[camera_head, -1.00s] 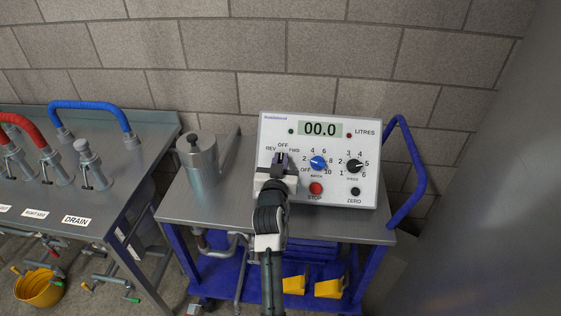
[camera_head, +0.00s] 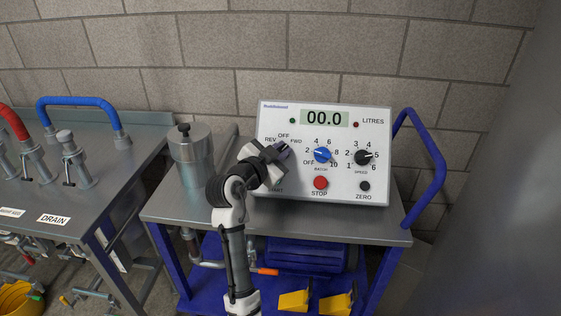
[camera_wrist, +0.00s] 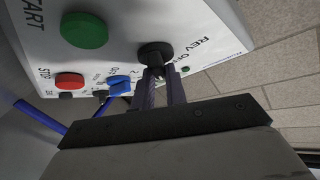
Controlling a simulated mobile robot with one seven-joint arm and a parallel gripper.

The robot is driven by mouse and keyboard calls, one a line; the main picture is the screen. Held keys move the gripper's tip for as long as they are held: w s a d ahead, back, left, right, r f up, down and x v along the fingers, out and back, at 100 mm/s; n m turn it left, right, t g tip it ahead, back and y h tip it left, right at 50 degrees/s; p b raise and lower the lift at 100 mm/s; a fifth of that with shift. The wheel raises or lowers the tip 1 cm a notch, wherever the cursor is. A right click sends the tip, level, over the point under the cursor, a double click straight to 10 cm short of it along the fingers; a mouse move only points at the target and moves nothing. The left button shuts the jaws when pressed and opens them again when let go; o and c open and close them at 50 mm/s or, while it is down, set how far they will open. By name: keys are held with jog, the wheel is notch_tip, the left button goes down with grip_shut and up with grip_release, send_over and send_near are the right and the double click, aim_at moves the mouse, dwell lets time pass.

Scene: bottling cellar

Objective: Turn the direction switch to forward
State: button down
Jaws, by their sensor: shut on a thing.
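The control panel (camera_head: 345,118) is a white box with a display reading 00.0. Its direction switch is a black knob at the left with REV, OFF and FWD marks. The knob shows in the wrist view (camera_wrist: 155,50); in the head view my gripper covers most of it. My gripper (camera_head: 280,150) reaches it from the lower left, tilted. In the wrist view my gripper's two fingers (camera_wrist: 161,85) are shut on the knob. Which mark the knob points at cannot be told.
A green START button (camera_wrist: 84,29), red STOP button (camera_head: 320,183), blue batch knob (camera_head: 322,155) and black speed knob (camera_head: 363,157) are close by. A metal can (camera_head: 192,160) stands left on the cart top (camera_head: 190,208). A blue handle (camera_head: 440,165) is at right.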

jog(key=shift+m+g+b, duration=0.45)
jog(key=shift+m+g, duration=0.05)
jog(key=shift+m, duration=0.2)
jog(key=shift+h, duration=0.3)
jog(key=c, duration=1.4)
grip_release()
jog(key=shift+c, duration=0.2)
jog(key=b+v, duration=0.2)
jog(key=v, duration=1.1)
jog(key=shift+s+a+b, duration=0.3)
jog(key=shift+b, duration=0.1)
jog(key=shift+r, duration=0.15)
